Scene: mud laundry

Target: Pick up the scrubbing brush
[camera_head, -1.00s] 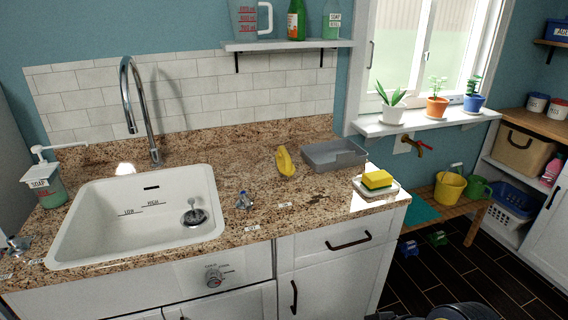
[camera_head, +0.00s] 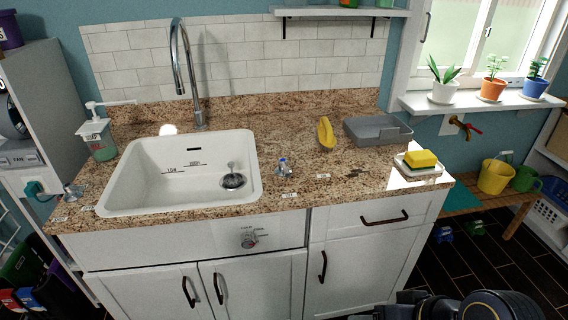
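The scrubbing brush appears to be the yellow, curved object (camera_head: 326,132) on the granite counter, right of the sink and left of the grey tray. Its bristles cannot be made out clearly. A black part of my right arm shows at the bottom right edge, well below and in front of the counter; its fingertips cannot be made out. My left gripper is not in view. Nothing touches the yellow object.
A white sink (camera_head: 125,190) fills the counter's left. A grey tray (camera_head: 378,130), a yellow sponge (camera_head: 421,158) on a dish and a soap dispenser (camera_head: 97,134) stand on the counter. A tap (camera_head: 180,75) rises behind the sink. The counter before the yellow object is mostly clear.

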